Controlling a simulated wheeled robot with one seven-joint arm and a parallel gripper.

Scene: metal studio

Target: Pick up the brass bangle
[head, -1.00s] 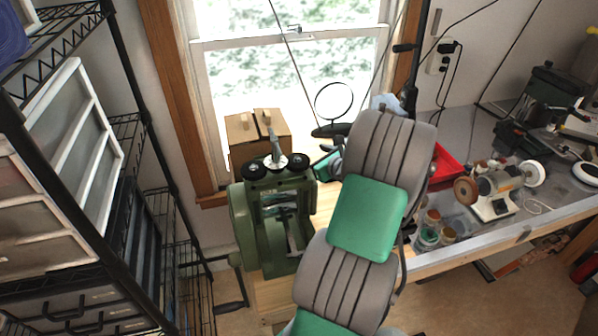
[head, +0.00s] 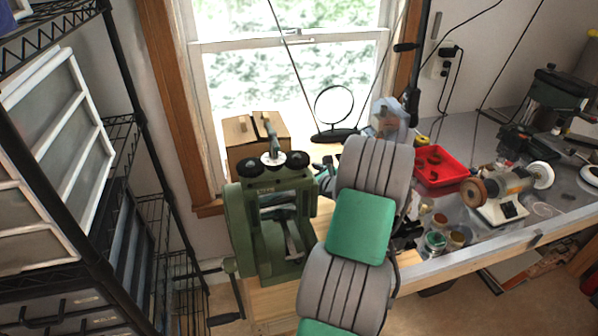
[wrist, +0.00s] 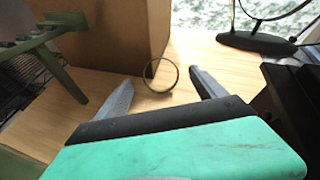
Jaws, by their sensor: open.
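The brass bangle (wrist: 160,92) is a thin ring that appears upright on the pale wooden bench in the wrist view, just in front of a cardboard box. My gripper (wrist: 160,80) is open, its two grey fingers spread left and right of the bangle in the picture. The bangle shows between the fingertips, seemingly a little beyond them; I cannot tell the exact gap. Nothing is held. In the head view my arm covers most of the gripper, and I cannot make out the bangle.
The cardboard box (head: 240,140) stands behind, by the window. A round mirror on a dark base (head: 335,135) stands right of it. A green rolling mill (head: 270,225) is close on the left. A red tray (head: 440,178) and a bench grinder (head: 500,190) lie further right.

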